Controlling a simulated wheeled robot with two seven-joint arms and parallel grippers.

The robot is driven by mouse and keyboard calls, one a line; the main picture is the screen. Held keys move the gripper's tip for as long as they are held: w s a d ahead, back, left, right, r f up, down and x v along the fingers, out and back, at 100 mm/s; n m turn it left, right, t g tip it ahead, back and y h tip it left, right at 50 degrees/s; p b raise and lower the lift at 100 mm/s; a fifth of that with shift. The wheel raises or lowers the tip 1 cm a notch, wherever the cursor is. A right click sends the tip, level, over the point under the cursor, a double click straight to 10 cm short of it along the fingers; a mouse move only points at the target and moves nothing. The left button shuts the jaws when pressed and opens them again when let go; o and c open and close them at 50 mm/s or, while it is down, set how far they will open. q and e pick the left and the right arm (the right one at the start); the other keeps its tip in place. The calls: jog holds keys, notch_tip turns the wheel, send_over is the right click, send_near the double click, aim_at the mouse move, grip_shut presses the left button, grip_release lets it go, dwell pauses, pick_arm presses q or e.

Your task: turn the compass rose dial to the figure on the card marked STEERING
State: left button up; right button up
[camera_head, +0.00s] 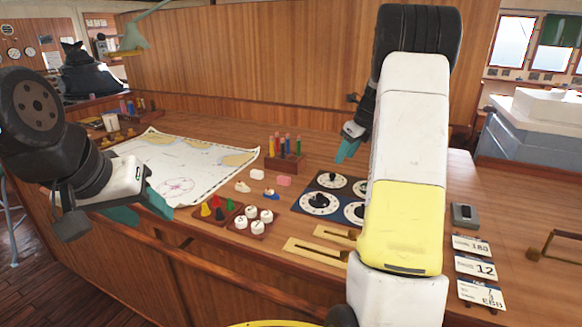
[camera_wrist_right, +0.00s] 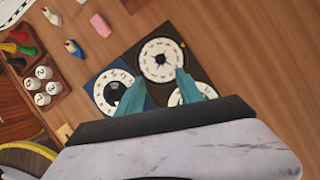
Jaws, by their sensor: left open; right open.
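A dial panel (camera_head: 300,205) lies on the desk, partly behind my right arm. It bears a far white dial (camera_head: 333,179), a near-left dial (camera_head: 318,203) with a large black knob, and a partly hidden right dial (camera_head: 353,210). I cannot tell which is the compass rose. Cards at the right show 180 (camera_head: 471,245), 12 (camera_head: 475,266) and EBB (camera_head: 482,294); their headings are too small to read. My right gripper (camera_wrist_right: 160,74) is open above the panel, its teal fingers on either side of a small-knobbed dial (camera_wrist_right: 161,52). My left gripper (camera_head: 150,211) is open and empty near the chart.
A chart (camera_head: 190,165) covers the desk's left. A grey box (camera_head: 464,215) sits above the cards.

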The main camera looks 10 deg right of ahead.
aim_at(333, 175)
jog(key=shift+m, duration=0.4)
jog(key=x, duration=0.6)
jog(key=w+x, duration=0.1)
jog(key=x, duration=0.2)
jog(key=shift+a+r, duration=0.1)
jog(key=shift+s, duration=0.1)
grip_shut()
